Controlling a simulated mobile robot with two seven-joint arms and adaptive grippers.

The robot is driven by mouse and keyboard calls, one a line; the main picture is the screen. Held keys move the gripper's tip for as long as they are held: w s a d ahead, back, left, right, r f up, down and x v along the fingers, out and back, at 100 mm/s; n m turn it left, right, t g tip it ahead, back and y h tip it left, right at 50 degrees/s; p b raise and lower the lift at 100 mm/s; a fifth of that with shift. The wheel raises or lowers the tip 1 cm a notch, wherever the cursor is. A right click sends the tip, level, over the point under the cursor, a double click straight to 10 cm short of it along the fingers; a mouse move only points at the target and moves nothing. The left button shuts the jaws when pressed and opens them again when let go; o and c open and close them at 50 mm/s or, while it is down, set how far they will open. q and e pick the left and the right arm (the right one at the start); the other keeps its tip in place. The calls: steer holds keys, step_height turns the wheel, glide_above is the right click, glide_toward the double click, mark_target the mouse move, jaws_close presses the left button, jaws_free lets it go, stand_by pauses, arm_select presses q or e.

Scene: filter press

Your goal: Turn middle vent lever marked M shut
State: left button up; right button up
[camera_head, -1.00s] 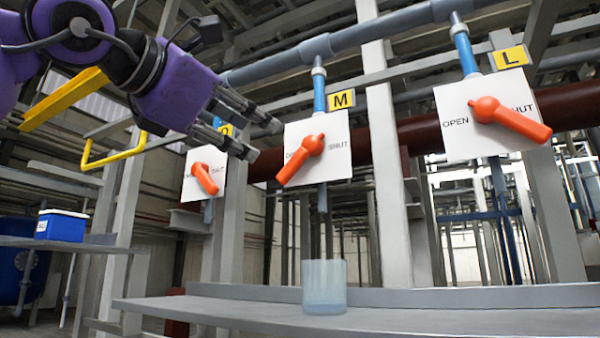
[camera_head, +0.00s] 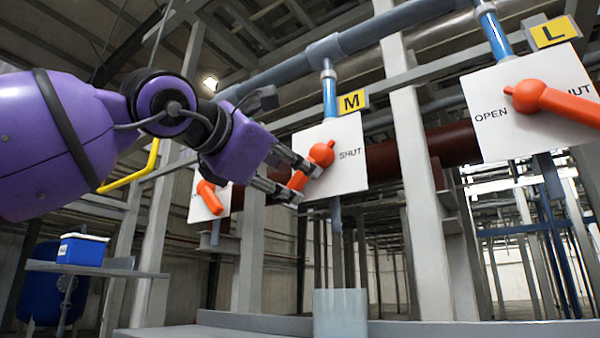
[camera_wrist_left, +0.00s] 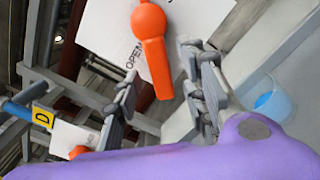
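The middle vent lever (camera_head: 323,153) is orange, on a white plate (camera_head: 345,135) under a yellow M tag (camera_head: 352,102). Its handle slants down and left from the round hub, on the side away from the word SHUT. My left gripper (camera_head: 307,184) is at the plate's lower left, its fingers around the handle. In the left wrist view the handle (camera_wrist_left: 158,68) runs between the two open fingers (camera_wrist_left: 160,95), with gaps seen on both sides. My right gripper is not in view.
The L lever (camera_head: 550,98) is at the right and another orange lever (camera_head: 208,197) at the left, partly behind my arm. A translucent beaker (camera_head: 340,314) stands below the M plate. A blue-and-white cooler (camera_head: 82,250) sits on a shelf at the left.

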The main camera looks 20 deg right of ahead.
mark_target(297, 177)
arm_select(q)
steer(key=shift+x, duration=1.55)
jaws_close()
